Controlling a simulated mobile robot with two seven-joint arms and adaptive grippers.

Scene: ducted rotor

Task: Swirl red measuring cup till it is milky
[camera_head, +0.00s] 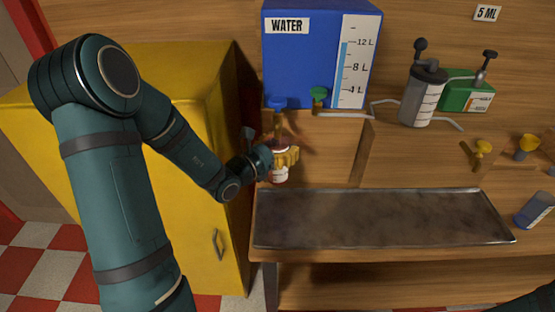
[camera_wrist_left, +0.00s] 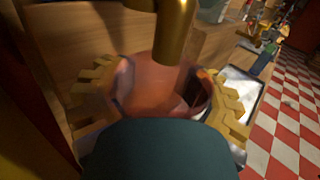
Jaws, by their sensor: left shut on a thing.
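My left gripper (camera_head: 284,158) has yellow fingers shut around a small red-and-white cup (camera_head: 280,175). It holds the cup upright or nearly so, under the brass tap with the blue handle (camera_head: 277,103), above the left back of the metal tray. In the left wrist view the cup (camera_wrist_left: 140,85) is a translucent reddish vessel between the yellow fingers. The brass spout (camera_wrist_left: 174,30) hangs over its mouth. The picture is blurred there, and I cannot tell whether the contents are clear or milky. My right gripper is not in view.
A blue tank labelled WATER (camera_head: 320,65) stands above the bench. The metal tray (camera_head: 380,218) is empty. A yellow cabinet (camera_head: 190,75) is close on the left. A pump dispenser (camera_head: 421,97), a green container (camera_head: 462,96) and a small bottle (camera_head: 535,211) are to the right.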

